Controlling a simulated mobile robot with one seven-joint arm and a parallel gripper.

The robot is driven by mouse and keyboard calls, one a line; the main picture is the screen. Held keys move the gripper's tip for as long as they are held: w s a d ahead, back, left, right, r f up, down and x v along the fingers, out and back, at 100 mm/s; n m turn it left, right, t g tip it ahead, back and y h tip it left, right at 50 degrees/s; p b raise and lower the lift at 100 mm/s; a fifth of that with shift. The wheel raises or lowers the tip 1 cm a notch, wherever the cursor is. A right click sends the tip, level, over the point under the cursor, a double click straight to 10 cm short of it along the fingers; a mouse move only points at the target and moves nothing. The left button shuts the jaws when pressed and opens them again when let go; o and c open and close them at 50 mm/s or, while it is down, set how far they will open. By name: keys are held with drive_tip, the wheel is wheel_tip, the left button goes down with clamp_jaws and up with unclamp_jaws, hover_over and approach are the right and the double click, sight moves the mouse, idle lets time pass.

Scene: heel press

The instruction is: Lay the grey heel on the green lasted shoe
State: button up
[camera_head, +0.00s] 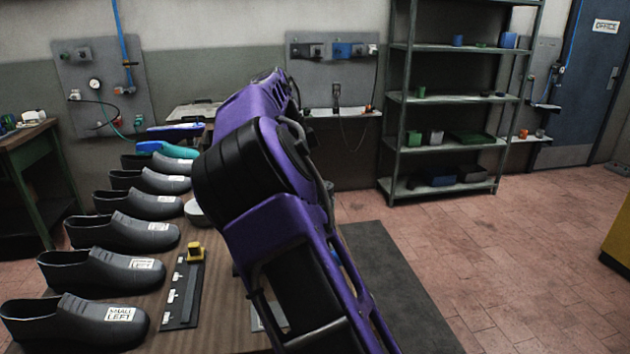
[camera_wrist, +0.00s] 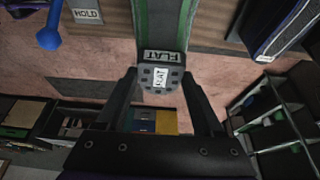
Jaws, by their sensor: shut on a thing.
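In the head view my purple arm hides my gripper and the heel, and I cannot make out the green shoe for sure.
Several dark grey shoes (camera_head: 133,233) line the left of the wooden bench (camera_head: 150,318). A teal shoe-like thing (camera_head: 163,147) is at the back. A HOLD label (camera_wrist: 86,16) shows in the wrist view.

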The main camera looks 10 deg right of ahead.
drive_tip(key=shift+f, duration=0.55)
drive_tip(key=o, duration=1.4)
drive_tip(key=p+v, duration=0.3)
drive_tip(key=v, duration=1.4)
drive_tip(key=shift+a+r, duration=0.1)
drive_tip(key=shift+r, duration=0.05)
